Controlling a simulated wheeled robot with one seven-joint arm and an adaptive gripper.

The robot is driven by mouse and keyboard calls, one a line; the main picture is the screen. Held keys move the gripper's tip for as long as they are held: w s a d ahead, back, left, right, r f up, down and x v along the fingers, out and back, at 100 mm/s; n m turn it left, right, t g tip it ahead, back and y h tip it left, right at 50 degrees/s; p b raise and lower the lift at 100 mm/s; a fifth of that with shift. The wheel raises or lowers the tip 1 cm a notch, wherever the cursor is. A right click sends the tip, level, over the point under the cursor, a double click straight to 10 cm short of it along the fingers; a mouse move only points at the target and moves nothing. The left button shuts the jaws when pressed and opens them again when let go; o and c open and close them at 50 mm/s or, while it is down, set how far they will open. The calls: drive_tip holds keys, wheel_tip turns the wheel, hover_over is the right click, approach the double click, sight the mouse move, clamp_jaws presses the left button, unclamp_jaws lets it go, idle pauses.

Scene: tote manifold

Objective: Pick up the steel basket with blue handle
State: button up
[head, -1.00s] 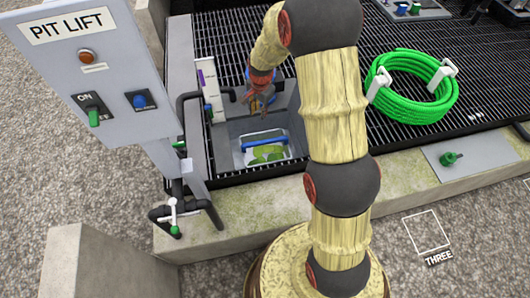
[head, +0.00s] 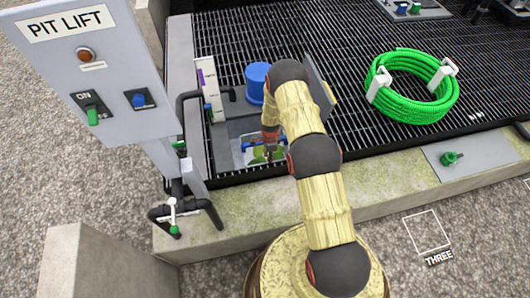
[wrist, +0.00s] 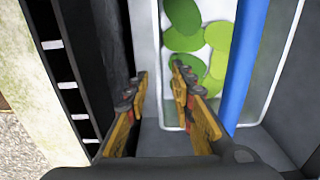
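The steel basket (wrist: 282,72) with its blue handle (wrist: 240,62) sits in a grey recess in the grating. Green round pieces (wrist: 184,16) lie inside it. In the head view the blue handle (head: 252,142) is partly hidden by my arm. My gripper (wrist: 158,80) is open and empty, with its two fingers apart. In the wrist view the handle is to the right of both fingers, not between them. The near finger is beside the basket's left edge. In the head view my gripper (head: 269,153) is over the basket.
A blue cylinder (head: 257,82) stands behind the recess, with a white marked post (head: 211,92) and dark pipes at its left. The PIT LIFT panel (head: 95,75) rises at the left. A green hose coil (head: 414,88) lies on the grating at the right.

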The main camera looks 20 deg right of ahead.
wheel_tip(320, 180, down, 7)
drive_tip(key=b, duration=0.3)
drive_tip(key=shift+r, duration=0.2)
drive_tip(key=shift+c, duration=0.8)
drive_tip(key=c, duration=0.4)
drive_tip(key=shift+r, duration=0.1)
clamp_jaws()
